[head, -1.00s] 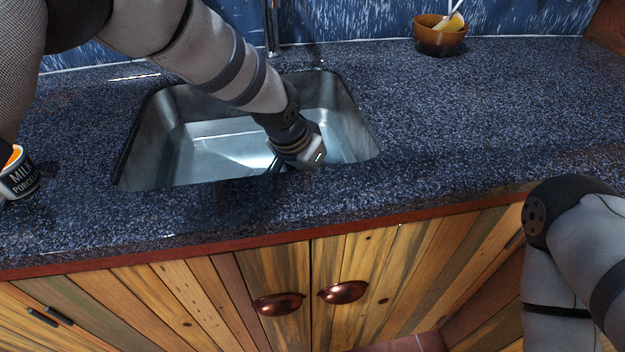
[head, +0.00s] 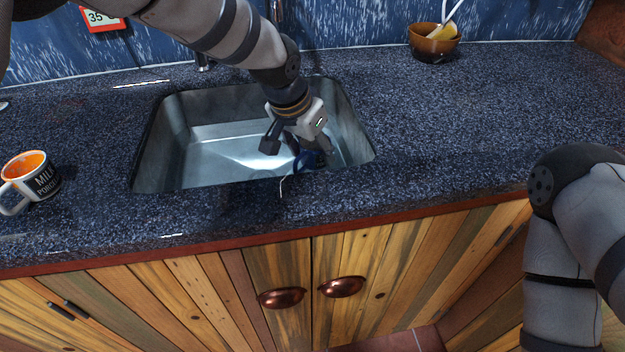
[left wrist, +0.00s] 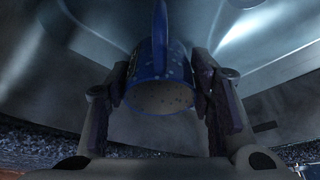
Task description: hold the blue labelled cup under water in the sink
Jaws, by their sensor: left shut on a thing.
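The blue cup (head: 312,159) is at the right part of the metal sink (head: 215,150), largely hidden below my left gripper (head: 297,146) in the head view. In the left wrist view the cup (left wrist: 175,62) sits between the two fingers of my left gripper (left wrist: 160,100), which are shut on its sides. Its handle points up in that picture, and a pale speckled round end faces the camera. No label can be read. I cannot tell any running water on it. My right gripper is out of view; only my right arm shows.
A black-and-white mug with orange inside (head: 38,178) stands on the speckled counter (head: 460,125) left of the sink. A brown bowl (head: 434,44) with a yellow thing stands at the back right. The tap (head: 276,12) is partly hidden by my left arm. Counter right of the sink is clear.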

